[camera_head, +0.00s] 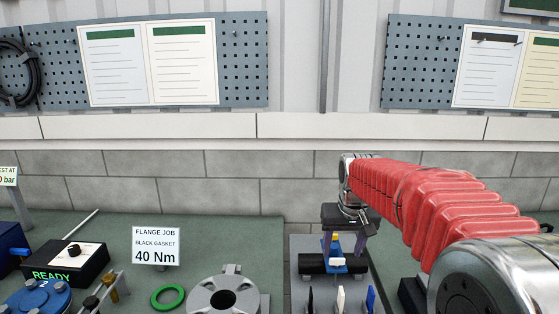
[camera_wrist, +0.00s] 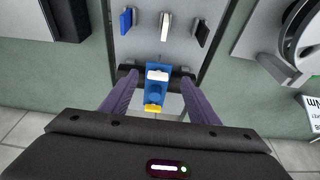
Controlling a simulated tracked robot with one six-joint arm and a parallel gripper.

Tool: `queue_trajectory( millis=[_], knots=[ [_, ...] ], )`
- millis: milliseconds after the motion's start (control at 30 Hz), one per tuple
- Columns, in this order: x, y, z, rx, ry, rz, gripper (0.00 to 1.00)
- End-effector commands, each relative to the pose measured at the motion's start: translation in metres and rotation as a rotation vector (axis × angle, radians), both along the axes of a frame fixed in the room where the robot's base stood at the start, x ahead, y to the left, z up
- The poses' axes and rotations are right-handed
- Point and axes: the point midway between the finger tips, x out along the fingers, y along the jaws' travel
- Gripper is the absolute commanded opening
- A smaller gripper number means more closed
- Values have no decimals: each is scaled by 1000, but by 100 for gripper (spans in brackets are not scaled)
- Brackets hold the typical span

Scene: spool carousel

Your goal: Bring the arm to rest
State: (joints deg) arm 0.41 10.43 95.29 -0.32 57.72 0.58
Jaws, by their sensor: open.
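My arm, in a red sleeve, reaches in from the right in the head view. My gripper (camera_head: 343,255) points down over a grey plate (camera_head: 300,250) between two bench tops. Its purple fingers (camera_wrist: 158,78) are spread apart in the wrist view. A blue fitting (camera_wrist: 156,90) with white and yellow parts shows between them and is mounted at a black bar (camera_wrist: 126,73). It also shows in the head view (camera_head: 336,264). I cannot tell whether the fingers touch it.
Black, white and blue upright tabs (camera_head: 341,298) stand on the plate near the gripper. On the left bench (camera_head: 210,240) are a grey flange (camera_head: 203,297), a green ring (camera_head: 167,297), a "FLANGE JOB" sign (camera_head: 156,247) and a black box reading READY (camera_head: 66,262). The wall is behind.

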Motion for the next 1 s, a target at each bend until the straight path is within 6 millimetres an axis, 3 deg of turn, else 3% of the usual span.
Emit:
queue_trajectory(
  millis=[400, 1000],
  knots=[
    [-86, 2, -3, 1, 2, 5, 55],
    [-197, 4, -15, 2, -27, 11, 55]
  ],
)
